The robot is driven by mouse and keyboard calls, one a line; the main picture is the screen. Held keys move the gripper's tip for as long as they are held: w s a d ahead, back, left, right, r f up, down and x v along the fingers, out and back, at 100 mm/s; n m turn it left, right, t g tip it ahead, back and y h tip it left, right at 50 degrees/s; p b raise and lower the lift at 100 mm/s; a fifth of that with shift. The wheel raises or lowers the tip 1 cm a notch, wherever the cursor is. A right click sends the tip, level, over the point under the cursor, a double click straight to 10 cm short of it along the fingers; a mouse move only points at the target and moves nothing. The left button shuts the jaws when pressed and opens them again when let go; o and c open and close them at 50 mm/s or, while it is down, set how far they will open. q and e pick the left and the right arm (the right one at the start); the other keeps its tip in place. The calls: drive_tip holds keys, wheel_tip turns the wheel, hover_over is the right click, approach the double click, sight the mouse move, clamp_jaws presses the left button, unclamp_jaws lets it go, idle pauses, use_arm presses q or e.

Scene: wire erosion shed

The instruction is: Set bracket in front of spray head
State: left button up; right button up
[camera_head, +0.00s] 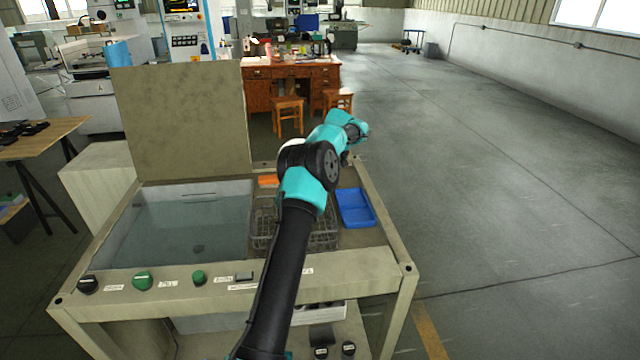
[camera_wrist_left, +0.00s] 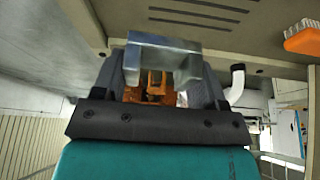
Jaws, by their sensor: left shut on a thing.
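A silver, U-shaped metal bracket (camera_wrist_left: 165,50) is held between the grey fingers of my left gripper (camera_wrist_left: 160,78) in the left wrist view. In the head view my arm reaches forward over the wash station, and the left gripper (camera_head: 346,157) is mostly hidden behind its wrist; the bracket cannot be made out there. A white bent pipe (camera_wrist_left: 236,84), possibly the spray head, shows just right of the gripper in the wrist view. A white piece (camera_head: 291,144) shows behind the arm in the head view. My right gripper is not in view.
The station has a water basin (camera_head: 180,225) on the left, a wire rack (camera_head: 263,225) partly under my arm, and a blue tray (camera_head: 355,208) on the right. An orange brush (camera_head: 268,181) lies behind the rack. A tall panel (camera_head: 185,120) stands at the back left.

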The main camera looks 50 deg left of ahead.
use_arm(q)
drive_tip(key=shift+n, duration=0.4)
drive_tip(key=s+a, duration=0.2)
drive_tip(key=a, duration=0.1)
drive_tip(key=s+a, duration=0.1)
drive_tip(key=a, duration=0.1)
drive_tip(key=shift+r, duration=0.25)
drive_tip(key=shift+f, duration=2.5)
drive_tip(key=shift+f, duration=2.5)
drive_tip(key=shift+f, duration=0.1)
drive_tip(key=o, duration=1.2)
drive_tip(key=shift+f, duration=0.1)
